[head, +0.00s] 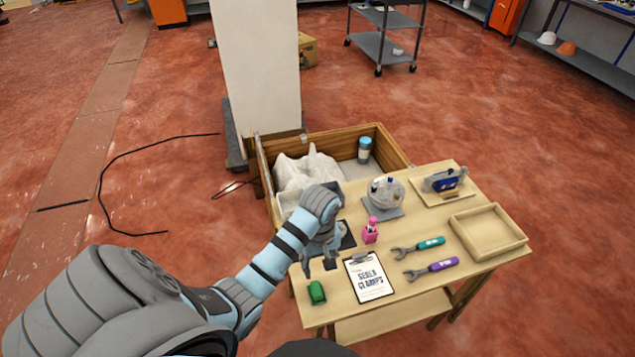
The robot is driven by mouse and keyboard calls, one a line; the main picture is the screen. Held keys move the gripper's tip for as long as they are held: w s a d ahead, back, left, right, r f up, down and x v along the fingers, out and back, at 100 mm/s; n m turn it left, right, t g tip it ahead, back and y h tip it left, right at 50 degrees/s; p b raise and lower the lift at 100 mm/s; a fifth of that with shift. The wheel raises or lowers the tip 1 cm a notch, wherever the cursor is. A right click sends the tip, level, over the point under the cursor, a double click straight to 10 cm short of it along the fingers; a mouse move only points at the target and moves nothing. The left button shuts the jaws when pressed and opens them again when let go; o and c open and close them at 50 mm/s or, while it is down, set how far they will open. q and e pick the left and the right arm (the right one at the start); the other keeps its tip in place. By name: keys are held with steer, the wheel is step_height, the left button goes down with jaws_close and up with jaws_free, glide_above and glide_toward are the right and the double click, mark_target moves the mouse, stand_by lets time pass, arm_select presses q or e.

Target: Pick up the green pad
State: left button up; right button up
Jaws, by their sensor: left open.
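The green pad (316,293) is a small dark-green block lying on the wooden table near its front left corner. My left gripper (319,267) points down over the left part of the table, just behind the green pad in the picture. Its fingers are apart with nothing between them, and it is not touching the pad. The gripper and wrist partly cover a dark mat (347,239) behind them. My right gripper is out of view.
A "Seals Clamps" clipboard (370,280) lies right of the pad. A wooden crate (390,150) stands behind the table.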

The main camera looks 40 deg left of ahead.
mark_target(316, 287)
arm_select(q)
steer(key=f+b, duration=0.1)
steer(key=f, duration=0.3)
steer(key=f+b, duration=0.1)
steer(key=f, duration=0.4)
steer(key=f+b, duration=0.1)
steer(key=f, duration=0.3)
steer(key=shift+s+a+f+b, duration=0.3)
steer(key=shift+s+f, duration=0.05)
steer(key=shift+f, duration=0.05)
steer(key=shift+r, duration=0.1)
steer(key=shift+c, duration=0.4)
jaws_close()
